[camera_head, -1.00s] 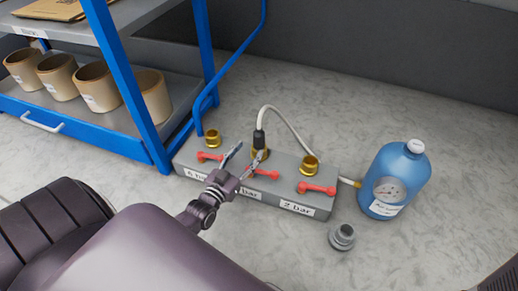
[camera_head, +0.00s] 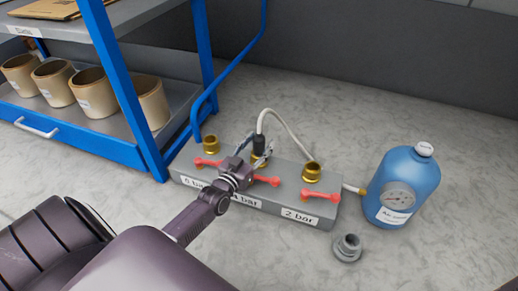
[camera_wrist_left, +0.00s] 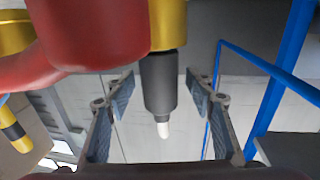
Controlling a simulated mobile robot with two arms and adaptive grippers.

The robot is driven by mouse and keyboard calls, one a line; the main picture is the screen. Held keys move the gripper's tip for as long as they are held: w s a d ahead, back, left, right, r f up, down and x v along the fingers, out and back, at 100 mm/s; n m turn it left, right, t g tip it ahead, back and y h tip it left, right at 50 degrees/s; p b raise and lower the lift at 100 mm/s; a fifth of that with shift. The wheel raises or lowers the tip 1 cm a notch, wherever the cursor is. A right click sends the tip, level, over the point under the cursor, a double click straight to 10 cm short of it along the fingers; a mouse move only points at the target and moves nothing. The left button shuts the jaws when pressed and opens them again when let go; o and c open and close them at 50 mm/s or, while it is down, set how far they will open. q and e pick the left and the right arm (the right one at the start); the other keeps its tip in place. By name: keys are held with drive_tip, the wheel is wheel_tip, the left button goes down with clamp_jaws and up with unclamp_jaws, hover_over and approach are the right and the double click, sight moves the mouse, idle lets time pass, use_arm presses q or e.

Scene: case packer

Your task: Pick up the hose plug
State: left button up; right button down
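The hose plug (camera_head: 260,144) is black with a white hose and stands upright in the brass middle port of the grey manifold (camera_head: 322,212), the port labelled 4 bar. My left gripper (camera_head: 256,149) is at the plug, its fingers open. In the left wrist view the dark plug (camera_wrist_left: 160,84) hangs between the two fingers, with a gap on each side, and its white hose end shows. A red valve handle and the brass port fill the top of that view. My right gripper is not in view.
Brass ports flank the plug on the left (camera_head: 211,145) and right (camera_head: 312,171). Red handles (camera_head: 320,196) line the manifold front. A blue air bottle (camera_head: 404,180) and grey fitting (camera_head: 347,248) stand to the right. A blue-framed shelf (camera_head: 135,125) with tan pots stands left.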

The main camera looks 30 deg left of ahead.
use_arm(q)
drive_tip(key=c, duration=1.2)
clamp_jaws()
drive_tip(key=shift+r, duration=0.15)
